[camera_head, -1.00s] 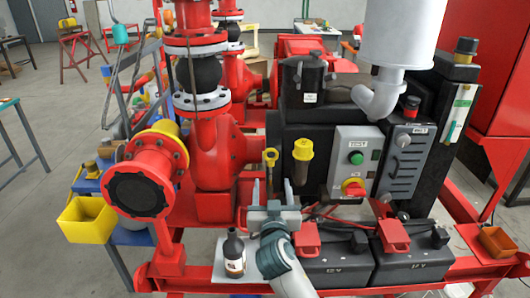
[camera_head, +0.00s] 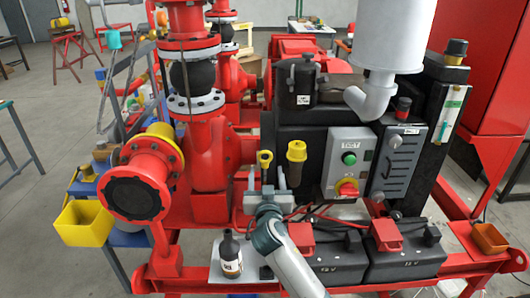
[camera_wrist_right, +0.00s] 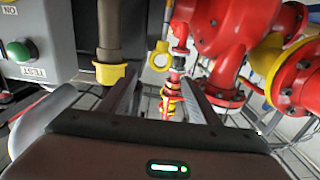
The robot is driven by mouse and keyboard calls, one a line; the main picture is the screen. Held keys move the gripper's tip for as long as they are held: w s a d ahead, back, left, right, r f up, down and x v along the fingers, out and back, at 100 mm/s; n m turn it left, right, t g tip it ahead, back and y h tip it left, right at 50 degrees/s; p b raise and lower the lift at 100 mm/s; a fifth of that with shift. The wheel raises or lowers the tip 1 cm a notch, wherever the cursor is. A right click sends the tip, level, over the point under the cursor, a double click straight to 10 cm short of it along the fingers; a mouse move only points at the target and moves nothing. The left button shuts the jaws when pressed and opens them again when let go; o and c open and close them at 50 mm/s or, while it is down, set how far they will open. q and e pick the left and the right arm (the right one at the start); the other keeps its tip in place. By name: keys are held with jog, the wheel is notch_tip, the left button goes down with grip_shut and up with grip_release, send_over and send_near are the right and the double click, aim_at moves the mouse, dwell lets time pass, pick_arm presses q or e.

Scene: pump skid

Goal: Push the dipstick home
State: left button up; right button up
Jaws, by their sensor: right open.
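The dipstick (camera_head: 265,158) has a yellow ring handle and stands in front of the black engine block, left of a yellow-capped pipe (camera_head: 297,150). How far in it sits is hidden. My right gripper (camera_head: 266,178) is open and empty just below the ring, with its fingers pointing up at either side of the dipstick's line. In the right wrist view, which is upside down, the dipstick's ring (camera_wrist_right: 160,56) shows ahead of the open fingers, apart from them. The yellow cap (camera_wrist_right: 110,73) shows close beside the left finger there. My left gripper is not in view.
A green button and red switch panel (camera_head: 349,165) stands to the right. Two black batteries (camera_head: 400,255) lie below it. A dark bottle (camera_head: 230,255) stands on a plate left of my forearm. A red pump (camera_head: 207,160) stands to the left.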

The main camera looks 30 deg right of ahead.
aim_at(265, 160)
pick_arm(q)
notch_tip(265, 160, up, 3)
jog(key=p, duration=0.3)
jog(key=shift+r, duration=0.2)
pick_arm(e)
jog(key=x, duration=1.1)
jog(key=shift+w+d, duration=0.1)
jog(key=shift+w, duration=0.05)
jog(key=c, duration=1.4)
notch_tip(265, 160, down, 6)
jog(key=b, duration=0.7)
jog(key=shift+f, duration=0.15)
notch_tip(265, 160, down, 3)
jog(key=b, duration=0.3)
jog(key=shift+b, duration=0.35)
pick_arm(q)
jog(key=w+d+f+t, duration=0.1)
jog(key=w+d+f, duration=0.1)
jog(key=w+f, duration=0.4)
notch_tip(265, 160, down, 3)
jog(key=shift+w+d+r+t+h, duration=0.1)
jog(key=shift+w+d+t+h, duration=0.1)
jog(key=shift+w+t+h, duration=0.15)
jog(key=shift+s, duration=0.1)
pick_arm(e)
jog(key=shift+f, duration=0.1)
